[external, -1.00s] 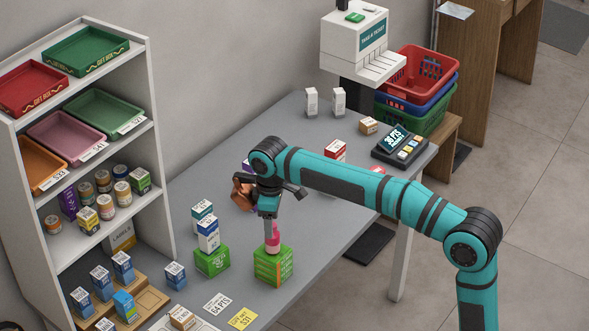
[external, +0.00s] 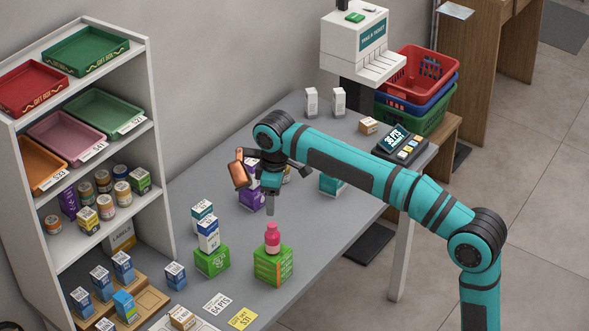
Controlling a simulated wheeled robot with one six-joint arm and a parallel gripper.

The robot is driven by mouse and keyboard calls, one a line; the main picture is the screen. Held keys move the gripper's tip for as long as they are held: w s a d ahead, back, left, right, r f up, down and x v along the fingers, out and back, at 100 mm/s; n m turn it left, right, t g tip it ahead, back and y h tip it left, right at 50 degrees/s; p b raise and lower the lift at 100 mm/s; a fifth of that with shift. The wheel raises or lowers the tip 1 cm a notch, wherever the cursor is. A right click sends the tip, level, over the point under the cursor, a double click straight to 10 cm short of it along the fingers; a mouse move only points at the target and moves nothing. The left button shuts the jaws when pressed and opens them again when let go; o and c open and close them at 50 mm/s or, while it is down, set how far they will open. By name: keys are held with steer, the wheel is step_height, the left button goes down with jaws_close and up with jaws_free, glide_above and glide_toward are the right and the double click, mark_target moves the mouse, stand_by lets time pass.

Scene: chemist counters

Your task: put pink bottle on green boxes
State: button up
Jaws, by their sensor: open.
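The pink bottle (external: 272,239) stands upright on top of the right-hand green box (external: 273,265).
Purple boxes (external: 250,197) and a teal box (external: 331,185) stand farther back on the grey counter. A shelf (external: 160,150) with trays and jars is at the left. Price cards (external: 243,318) lie in front of the green boxes.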

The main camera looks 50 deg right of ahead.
steer(key=s+d+r+m+t, duration=0.1)
steer(key=s+t, duration=0.7)
steer(key=s, duration=1)
steer(key=s+d+r+m+t, duration=0.1)
steer(key=s+d+m+t, duration=0.2)
steer(key=s+t, duration=0.5)
steer(key=s+m, duration=0.1)
steer(key=s, duration=0.9)
steer(key=shift+s+t, duration=0.4)
